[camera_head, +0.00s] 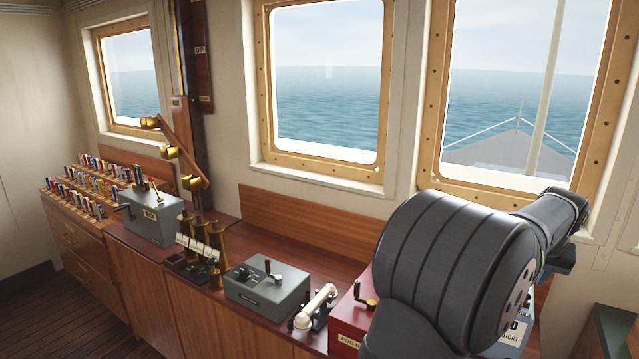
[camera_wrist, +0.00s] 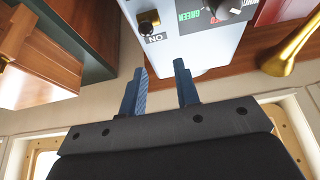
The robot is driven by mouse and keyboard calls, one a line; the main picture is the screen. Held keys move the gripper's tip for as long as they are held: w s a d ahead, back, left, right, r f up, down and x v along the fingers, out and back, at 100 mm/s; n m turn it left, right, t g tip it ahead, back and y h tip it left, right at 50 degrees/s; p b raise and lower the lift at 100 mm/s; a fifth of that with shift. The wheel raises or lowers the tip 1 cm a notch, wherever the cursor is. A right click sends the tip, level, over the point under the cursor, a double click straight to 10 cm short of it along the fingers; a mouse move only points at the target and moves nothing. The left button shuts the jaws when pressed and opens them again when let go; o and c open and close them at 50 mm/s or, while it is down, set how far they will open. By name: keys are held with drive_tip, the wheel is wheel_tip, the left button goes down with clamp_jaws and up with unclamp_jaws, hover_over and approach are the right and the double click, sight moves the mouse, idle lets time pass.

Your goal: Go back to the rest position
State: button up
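My gripper (camera_wrist: 160,68) shows in the wrist view with its two blue fingers apart and nothing between them.
A red box (camera_head: 348,318) with a crank stands beside my arm. Left of it are a white handset (camera_head: 316,305), a grey box (camera_head: 266,292) with a lever, brass tubes and another grey box (camera_head: 152,217). A brass horn (camera_wrist: 293,48) is near the gripper. Windows line the wall behind.

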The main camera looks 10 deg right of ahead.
wheel_tip(320, 180, down, 2)
drive_tip(key=s+a, duration=0.2)
drive_tip(key=shift+s+a+f, duration=0.1)
drive_tip(key=shift+s+a, duration=0.25)
drive_tip(key=shift+s, duration=0.05)
wheel_tip(320, 180, up, 10)
drive_tip(key=s+a+m, duration=0.2)
drive_tip(key=m, duration=0.2)
drive_tip(key=shift+s+a+m, duration=0.15)
drive_tip(key=shift+a+m, duration=0.05)
drive_tip(key=shift+m, duration=0.2)
drive_tip(key=shift+y, duration=0.3)
drive_tip(key=shift+w+d+f+n, duration=0.4)
drive_tip(key=shift+f+n, duration=0.4)
drive_tip(key=shift+f, duration=0.85)
drive_tip(key=shift+w+d+f+n, duration=0.45)
drive_tip(key=shift+f+n, duration=0.35)
drive_tip(key=shift+f, duration=0.9)
drive_tip(key=shift+w+d+f+n, duration=0.4)
drive_tip(key=shift+f+n, duration=0.4)
drive_tip(key=shift+f, duration=0.85)
